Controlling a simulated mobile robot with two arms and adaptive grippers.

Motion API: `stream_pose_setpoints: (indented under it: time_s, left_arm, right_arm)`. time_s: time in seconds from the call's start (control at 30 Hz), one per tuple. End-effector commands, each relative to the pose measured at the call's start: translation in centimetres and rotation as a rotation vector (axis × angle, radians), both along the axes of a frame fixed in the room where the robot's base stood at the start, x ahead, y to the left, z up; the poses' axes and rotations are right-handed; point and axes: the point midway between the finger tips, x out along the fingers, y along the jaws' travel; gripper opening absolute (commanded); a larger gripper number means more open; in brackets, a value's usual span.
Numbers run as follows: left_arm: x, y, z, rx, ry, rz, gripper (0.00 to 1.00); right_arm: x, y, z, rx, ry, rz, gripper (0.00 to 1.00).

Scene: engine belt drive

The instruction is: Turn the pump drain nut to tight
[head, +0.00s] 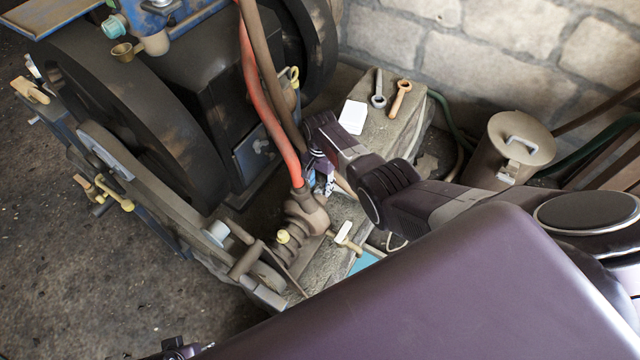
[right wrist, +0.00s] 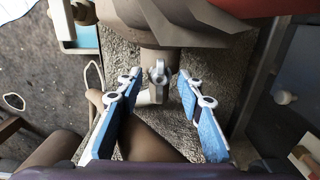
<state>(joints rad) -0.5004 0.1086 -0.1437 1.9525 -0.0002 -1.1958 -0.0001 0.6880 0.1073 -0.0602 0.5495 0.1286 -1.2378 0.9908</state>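The brown pump body (head: 306,216) stands at the foot of the red hose in the head view. In the right wrist view a grey metal nut with a small upright lug (right wrist: 158,76), which looks like the drain nut, sits on the end of a round stub. My right gripper (head: 322,182) reaches down beside the pump. Its blue-padded fingers (right wrist: 160,112) are open, one on each side of the nut and apart from it. In the head view the arm and gripper hide the nut. A dark bit of my left gripper (head: 175,348) shows at the bottom edge; its fingers are unclear.
The engine's big flywheel (head: 135,115) and belt are left of the pump. Two wrenches, one grey (head: 378,88) and one orange-brown (head: 400,98), lie with a white card (head: 353,117) on the plinth. A lidded metal can (head: 510,148) stands right.

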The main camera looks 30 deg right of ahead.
Motion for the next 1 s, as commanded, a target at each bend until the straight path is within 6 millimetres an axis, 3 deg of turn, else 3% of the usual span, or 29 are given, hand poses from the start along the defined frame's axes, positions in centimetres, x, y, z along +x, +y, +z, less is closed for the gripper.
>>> stream_pose_setpoints:
  time_s: [0.27, 0.47, 1.0]
  left_arm:
    - [0.1, 0.1, 0.1, 0.000, -0.003, 0.002, 0.40]
    - [0.1, 0.0, 0.1, 0.000, -0.002, 0.001, 0.40]
    - [0.0, 0.0, 0.0, 0.001, -0.001, 0.001, 0.40]
  right_arm:
    - [0.0, 0.0, 0.2, 0.000, -0.001, 0.001, 0.34]
    - [0.1, 0.0, 1.5, -0.001, -0.003, 0.001, 0.34]
    - [0.0, -0.1, 9.2, -0.001, -0.003, 0.000, 0.34]
